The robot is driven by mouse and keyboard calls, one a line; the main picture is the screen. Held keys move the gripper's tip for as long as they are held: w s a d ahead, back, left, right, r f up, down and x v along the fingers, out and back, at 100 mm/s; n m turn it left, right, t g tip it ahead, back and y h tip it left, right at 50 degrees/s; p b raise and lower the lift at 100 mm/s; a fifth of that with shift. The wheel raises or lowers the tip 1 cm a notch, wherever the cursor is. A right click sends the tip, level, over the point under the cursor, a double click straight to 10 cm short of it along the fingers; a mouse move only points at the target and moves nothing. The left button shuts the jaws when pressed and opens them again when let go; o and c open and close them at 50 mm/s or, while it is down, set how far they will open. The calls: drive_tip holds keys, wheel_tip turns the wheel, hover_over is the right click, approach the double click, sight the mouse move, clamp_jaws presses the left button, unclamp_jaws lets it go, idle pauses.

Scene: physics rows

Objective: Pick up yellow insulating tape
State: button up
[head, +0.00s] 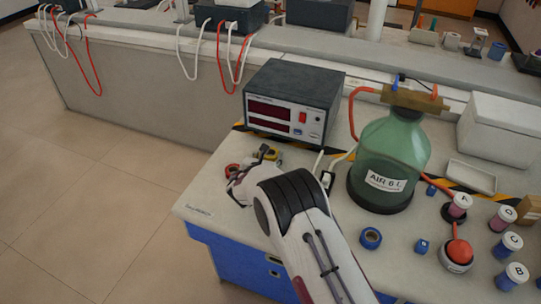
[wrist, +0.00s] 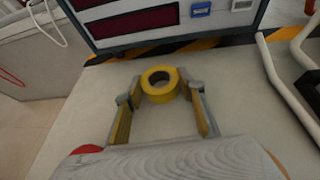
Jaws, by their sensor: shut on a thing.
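The yellow insulating tape (wrist: 160,97) is a small ring between the tips of my gripper (wrist: 160,88) in the wrist view. The fingers, with yellow inner faces, are shut on its two sides. In the head view the tape (head: 273,154) shows at the far end of my gripper (head: 266,154), in front of the grey instrument box. My arm hides part of the gripper there. I cannot tell whether the tape touches the bench or is just above it.
A red roll (head: 231,169) lies beside my gripper near the bench's left edge. The grey instrument box (head: 292,98) stands close behind. A green bottle (head: 390,150), white tubing (wrist: 285,90), and a blue roll (head: 371,238) are to the right.

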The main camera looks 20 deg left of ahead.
drive_tip(key=shift+r, duration=0.2)
wheel_tip(320, 180, up, 18)
drive_tip(key=shift+f, duration=0.15)
idle(0.7)
drive_tip(key=shift+f, duration=0.1)
idle(0.5)
